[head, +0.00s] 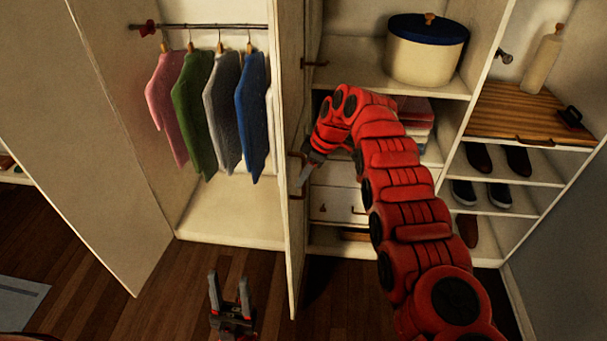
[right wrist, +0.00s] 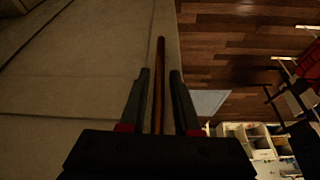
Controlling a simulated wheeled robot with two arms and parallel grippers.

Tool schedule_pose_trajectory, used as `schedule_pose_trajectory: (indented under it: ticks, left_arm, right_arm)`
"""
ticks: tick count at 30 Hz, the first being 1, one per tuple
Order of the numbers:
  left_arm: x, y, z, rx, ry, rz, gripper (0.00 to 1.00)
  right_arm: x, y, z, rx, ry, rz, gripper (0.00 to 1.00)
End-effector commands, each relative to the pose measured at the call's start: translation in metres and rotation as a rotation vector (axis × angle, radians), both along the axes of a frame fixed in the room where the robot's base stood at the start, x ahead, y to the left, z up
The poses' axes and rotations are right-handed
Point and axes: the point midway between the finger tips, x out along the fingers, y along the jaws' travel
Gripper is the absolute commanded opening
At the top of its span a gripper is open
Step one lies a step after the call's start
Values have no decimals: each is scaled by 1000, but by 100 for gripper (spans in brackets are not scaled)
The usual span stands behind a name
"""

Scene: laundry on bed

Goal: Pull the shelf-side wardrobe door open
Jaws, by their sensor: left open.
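The shelf-side wardrobe door (head: 289,90) is a pale panel seen nearly edge-on, standing open between the clothes bay and the shelves. Its slim brown handle (right wrist: 159,85) runs between the fingers of my right gripper (right wrist: 160,75) in the right wrist view, with a visible gap on both sides. In the head view my right gripper (head: 306,172) is at the door's shelf-facing side, partly hidden by its wrist. My left gripper (head: 230,285) is open and empty, low over the floor in front of the wardrobe. The other wardrobe door (head: 60,120) stands wide open at the left.
Several garments (head: 192,100) hang from the rail (head: 200,25). Right of the door are drawers (head: 335,205), a pot with a blue lid (head: 428,50), a wooden board (head: 525,112) and shoes (head: 480,158). The wooden floor (head: 170,290) is clear near my left gripper.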

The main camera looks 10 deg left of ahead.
Motion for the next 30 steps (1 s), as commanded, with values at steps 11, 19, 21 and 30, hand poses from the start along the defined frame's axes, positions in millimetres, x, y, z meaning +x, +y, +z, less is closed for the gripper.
schedule_pose_trajectory:
  ticks: [11,19,21,30]
  left_arm:
    - [0,0,-1,0,0,0,50]
    - [0,0,-22,0,0,0,50]
    - [0,0,-27,0,0,0,50]
    - [0,0,-7,0,0,0,50]
  right_arm:
    - [1,0,1,2,-3,-1,45]
    - [1,-9,17,1,-5,-1,45]
    - [0,-14,32,2,-8,-1,45]
    - [-4,-42,113,1,-5,-2,45]
